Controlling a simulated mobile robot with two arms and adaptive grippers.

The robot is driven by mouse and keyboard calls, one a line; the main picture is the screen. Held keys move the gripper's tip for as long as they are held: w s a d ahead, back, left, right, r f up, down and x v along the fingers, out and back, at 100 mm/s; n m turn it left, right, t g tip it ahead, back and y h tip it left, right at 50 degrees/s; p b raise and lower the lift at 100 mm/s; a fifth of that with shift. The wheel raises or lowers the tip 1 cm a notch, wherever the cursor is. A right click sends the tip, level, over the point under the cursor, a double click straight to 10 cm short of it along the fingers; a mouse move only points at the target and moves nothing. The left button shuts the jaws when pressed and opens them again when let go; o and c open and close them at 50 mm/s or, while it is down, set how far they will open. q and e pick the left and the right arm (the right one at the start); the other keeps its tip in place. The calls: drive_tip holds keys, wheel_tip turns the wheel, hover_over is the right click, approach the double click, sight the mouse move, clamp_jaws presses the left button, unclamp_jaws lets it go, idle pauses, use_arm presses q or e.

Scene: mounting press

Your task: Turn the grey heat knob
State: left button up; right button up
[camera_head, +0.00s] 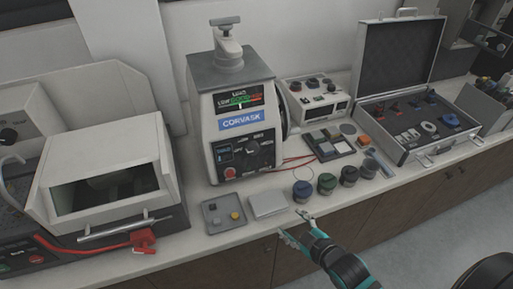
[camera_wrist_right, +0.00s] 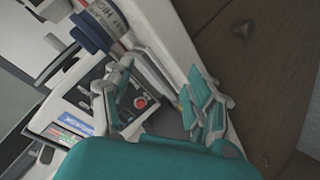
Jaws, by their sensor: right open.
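The white and grey CORVASK press (camera_head: 232,85) stands at the back middle of the counter. Its front panel carries a round dark grey knob (camera_head: 253,147) and a red button (camera_head: 230,172) at lower left. The knob's exact setting is too small to read. In the right wrist view the press panel (camera_wrist_right: 120,98) is partly covered by a finger, and I cannot make out the knob there. My right gripper (camera_head: 294,226) is open and empty at the counter's front edge, in front of and below the press, apart from the knob. My left gripper is not in view.
A grey tray (camera_head: 223,216) and a pale flat box (camera_head: 268,205) lie before the press. Several lidded jars (camera_head: 326,184) stand to the right. An open case (camera_head: 408,150) is farther right. A white machine (camera_head: 105,170) stands left. Thin red cables lie beside the press.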

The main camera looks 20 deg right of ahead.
wheel_tip(320, 180, up, 6)
drive_tip(key=w+f+n+t+y, duration=0.1)
drive_tip(key=w+n+t, duration=0.1)
drive_tip(key=n+t, duration=0.1)
drive_tip(key=n+t+y+p, duration=0.1)
drive_tip(key=n+t+y, duration=0.1)
approach(255, 151)
drive_tip(key=p+x, duration=0.3)
drive_tip(key=x, duration=0.4)
drive_tip(key=shift+w+p, duration=0.3)
drive_tip(key=shift+w+a+f, duration=0.1)
drive_tip(key=shift+w+a, duration=0.15)
drive_tip(key=shift+w, duration=0.4)
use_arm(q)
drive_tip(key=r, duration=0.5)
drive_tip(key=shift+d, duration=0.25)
use_arm(e)
drive_tip(key=shift+c, duration=0.3)
drive_tip(key=c, duration=1.1)
